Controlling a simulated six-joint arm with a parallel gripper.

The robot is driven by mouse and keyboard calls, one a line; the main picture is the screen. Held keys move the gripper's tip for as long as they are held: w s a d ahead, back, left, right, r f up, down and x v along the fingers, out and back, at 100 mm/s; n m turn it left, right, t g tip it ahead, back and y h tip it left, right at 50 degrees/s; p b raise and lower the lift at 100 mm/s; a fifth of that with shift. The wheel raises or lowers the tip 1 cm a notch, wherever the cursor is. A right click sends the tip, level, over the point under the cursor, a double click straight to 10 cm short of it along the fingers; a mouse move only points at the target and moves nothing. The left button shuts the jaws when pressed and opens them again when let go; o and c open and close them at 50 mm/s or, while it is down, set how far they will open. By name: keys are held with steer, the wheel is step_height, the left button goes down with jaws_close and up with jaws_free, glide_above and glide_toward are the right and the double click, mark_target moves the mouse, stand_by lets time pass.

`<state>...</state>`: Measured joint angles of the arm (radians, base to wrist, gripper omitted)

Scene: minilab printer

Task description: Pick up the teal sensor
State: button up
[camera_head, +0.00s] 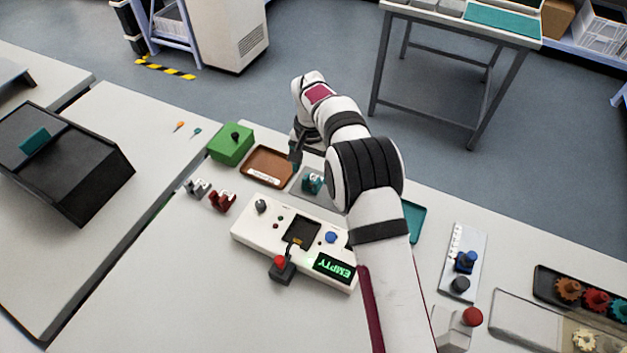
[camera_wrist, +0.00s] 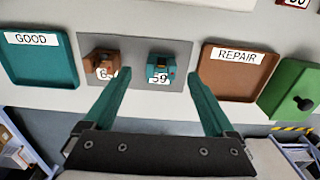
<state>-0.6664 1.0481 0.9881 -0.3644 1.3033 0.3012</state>
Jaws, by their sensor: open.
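The teal sensor (camera_wrist: 160,64), with a white label reading 59, sits on a grey plate (camera_wrist: 133,46) in the wrist view. It also shows in the head view (camera_head: 312,183), just left of my arm. A brown sensor (camera_wrist: 100,62) with a partly hidden label sits left of it on the same plate. My gripper (camera_wrist: 160,76) is open and empty. In the wrist view its two teal fingers appear on either side of the teal sensor, with no contact visible. In the head view my gripper (camera_head: 296,156) points down beyond the teal sensor, partly hidden by my arm.
A teal tray marked GOOD (camera_wrist: 38,66) and a brown tray marked REPAIR (camera_wrist: 236,76) flank the plate. A green box (camera_head: 231,148) with a black knob stands beyond the brown tray. A white control panel (camera_head: 262,229) displaying EMPTY lies nearer. Grey (camera_head: 196,187) and red (camera_head: 222,201) pieces stand left.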

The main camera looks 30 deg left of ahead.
mark_target(311, 185)
steer(key=f, duration=0.5)
steer(key=shift+w+a+f, duration=0.1)
steer(key=shift+w+f, duration=0.15)
jaws_close()
steer(key=shift+r, duration=0.1)
step_height(311, 185, up, 4)
steer(key=shift+r, duration=0.15)
steer(key=w+d+r, duration=0.1)
steer(key=d+r, duration=0.5)
steer(key=d, duration=0.5)
steer(key=shift+w+d+r, duration=0.25)
steer(key=shift+d+r, duration=0.05)
